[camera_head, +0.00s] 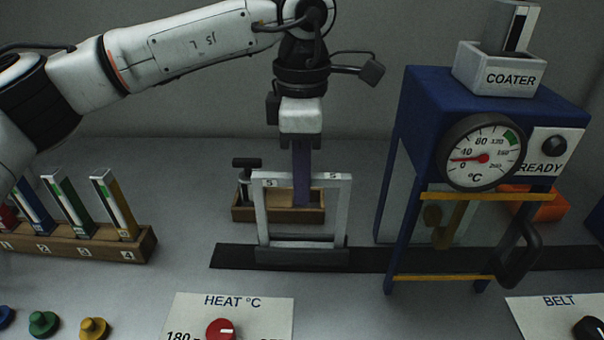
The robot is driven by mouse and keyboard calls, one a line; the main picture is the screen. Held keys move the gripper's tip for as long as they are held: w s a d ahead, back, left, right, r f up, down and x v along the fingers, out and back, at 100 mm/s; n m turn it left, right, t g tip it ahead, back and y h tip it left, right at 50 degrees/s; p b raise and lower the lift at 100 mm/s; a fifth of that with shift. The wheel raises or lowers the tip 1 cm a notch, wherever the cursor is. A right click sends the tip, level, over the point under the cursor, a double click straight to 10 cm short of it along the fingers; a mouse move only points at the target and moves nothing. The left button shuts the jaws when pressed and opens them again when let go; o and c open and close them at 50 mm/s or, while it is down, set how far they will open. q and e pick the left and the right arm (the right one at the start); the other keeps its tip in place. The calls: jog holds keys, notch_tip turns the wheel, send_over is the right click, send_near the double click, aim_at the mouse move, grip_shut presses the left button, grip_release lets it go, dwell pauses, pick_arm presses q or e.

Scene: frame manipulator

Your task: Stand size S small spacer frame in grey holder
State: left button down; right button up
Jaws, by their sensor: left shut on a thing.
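A pale grey rectangular frame (346,210), with a small mark like an S or 5 at each top corner, stands upright. Its lower edge is at a dark grey holder (300,256) on the black belt. My left gripper (301,140) is above and seemingly behind the frame, pointing down. It is shut on an upright purple bar (302,160). The bar's lower part shows near the frame's top edge and in front of a wooden tray; whether it touches the tray I cannot tell. My right gripper is not in view.
The wooden tray (243,214) with a black-handled tool (245,180) is behind the frame. A blue coater stand (425,115) with a gauge straddles the belt (230,257) at right. A wooden rack (140,247) with coloured strips is at left. Knobs and panels line the front.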

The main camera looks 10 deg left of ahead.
pick_arm(q)
jog(key=shift+f+b, duration=0.3)
jog(key=shift+f, duration=0.3)
dwell(0.4)
jog(key=c, duration=1.7)
grip_release()
